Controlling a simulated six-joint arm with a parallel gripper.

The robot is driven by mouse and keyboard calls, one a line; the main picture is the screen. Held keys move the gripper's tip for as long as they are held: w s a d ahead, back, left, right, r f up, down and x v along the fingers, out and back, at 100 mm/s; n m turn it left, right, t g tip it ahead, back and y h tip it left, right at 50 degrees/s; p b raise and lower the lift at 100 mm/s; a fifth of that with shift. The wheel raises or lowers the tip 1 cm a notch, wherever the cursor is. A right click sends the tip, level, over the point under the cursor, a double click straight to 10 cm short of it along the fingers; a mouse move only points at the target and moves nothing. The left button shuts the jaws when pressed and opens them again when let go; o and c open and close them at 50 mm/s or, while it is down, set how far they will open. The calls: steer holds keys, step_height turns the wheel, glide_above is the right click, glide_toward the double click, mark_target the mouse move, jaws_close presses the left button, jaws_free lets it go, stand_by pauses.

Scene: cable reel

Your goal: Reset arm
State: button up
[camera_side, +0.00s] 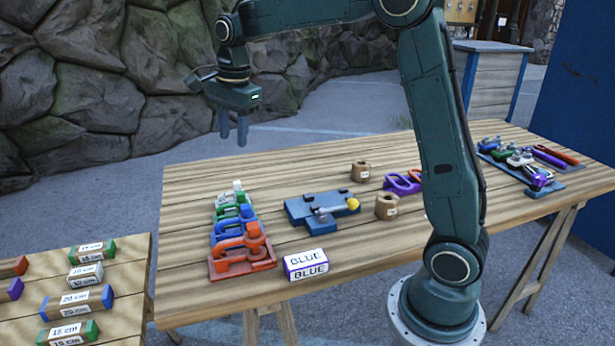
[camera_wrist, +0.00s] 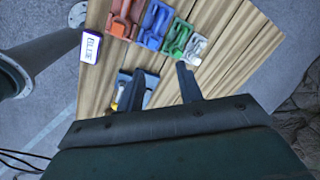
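My gripper (camera_side: 233,128) hangs in the air above the back left of the wooden table, fingers pointing down. In the wrist view its two fingers (camera_wrist: 163,85) are apart with nothing between them, so it is open and empty. My arm rises from its base at the table's front right and bends over at the top. No cable shows in the gripper.
On the table (camera_side: 330,270) stand a row of coloured holders (camera_side: 238,230), a block labelled BLUE (camera_side: 306,264), a blue fixture (camera_side: 312,207), wooden spools (camera_side: 387,206), purple rings (camera_side: 403,182) and a tool rack (camera_side: 530,165). A side table (camera_side: 118,310) holds labelled pieces.

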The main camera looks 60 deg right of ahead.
steer(key=s+a+n+t, duration=0.2)
steer(key=s+n, duration=0.7)
steer(key=s, duration=0.5)
steer(key=s+a+f+n+t, duration=0.1)
steer(key=s+a+n, duration=0.4)
steer(key=s+n, duration=0.5)
steer(key=s+t, duration=0.1)
steer(key=s, duration=0.3)
steer(key=shift+a, duration=0.15)
steer(key=shift+s, duration=0.1)
